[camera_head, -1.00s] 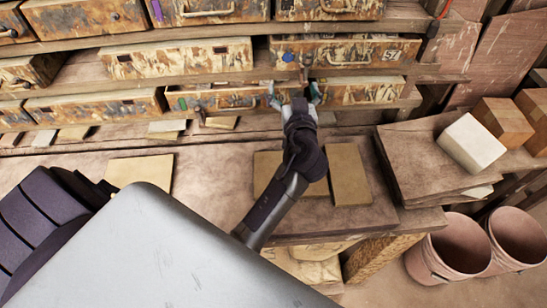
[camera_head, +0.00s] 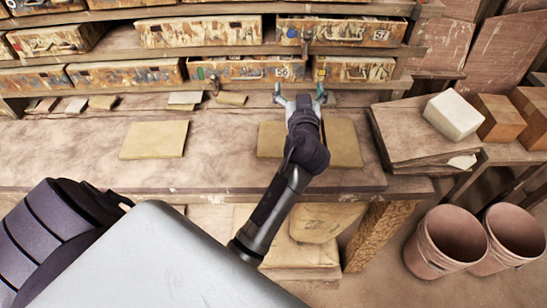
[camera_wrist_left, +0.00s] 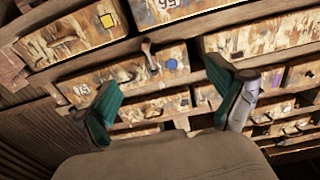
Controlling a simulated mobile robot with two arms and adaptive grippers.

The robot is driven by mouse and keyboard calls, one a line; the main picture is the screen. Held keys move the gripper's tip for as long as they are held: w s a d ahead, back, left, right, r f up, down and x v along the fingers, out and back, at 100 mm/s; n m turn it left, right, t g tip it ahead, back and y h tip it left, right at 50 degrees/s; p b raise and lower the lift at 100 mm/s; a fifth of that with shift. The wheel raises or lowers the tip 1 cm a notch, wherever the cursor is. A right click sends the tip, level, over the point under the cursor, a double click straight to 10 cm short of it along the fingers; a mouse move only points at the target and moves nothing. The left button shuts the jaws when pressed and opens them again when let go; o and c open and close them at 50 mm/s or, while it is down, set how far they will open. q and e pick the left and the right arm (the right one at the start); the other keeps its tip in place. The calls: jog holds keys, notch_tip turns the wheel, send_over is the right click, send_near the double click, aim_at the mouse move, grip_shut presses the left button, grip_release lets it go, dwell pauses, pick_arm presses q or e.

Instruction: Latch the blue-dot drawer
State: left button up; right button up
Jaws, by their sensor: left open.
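The blue-dot drawer (camera_head: 350,33), a stained drawer numbered 57 with a bar handle, sits in the upper row of the shelving. It also shows tilted in the left wrist view (camera_wrist_left: 130,77). A small brown lever (camera_head: 305,47) hangs at its lower edge, near the blue dot; it also shows in the left wrist view (camera_wrist_left: 148,48). I cannot tell whether the drawer is fully in. My left gripper (camera_head: 299,91) is open and empty, below and in front of the drawer, apart from it. Its two green-tipped fingers frame the left wrist view (camera_wrist_left: 164,95). My right gripper is not seen.
Flat tan tiles (camera_head: 153,140) lie on the workbench (camera_head: 90,160). A white block (camera_head: 453,115) stands on the right bench; two buckets (camera_head: 455,235) stand on the floor.

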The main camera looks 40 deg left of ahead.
pick_arm(q)
jog(key=s+f+m+g+h, duration=0.1)
jog(key=s+f, duration=0.3)
jog(key=s+f+m+g+h, duration=0.1)
jog(key=s+f+g+h, duration=0.1)
jog(key=s+f, duration=0.2)
jog(key=s+d+f+g+h, duration=0.1)
jog(key=s+f+g, duration=0.1)
jog(key=s+f, duration=0.3)
jog(key=shift+f+m, duration=0.4)
jog(key=shift+f, duration=0.25)
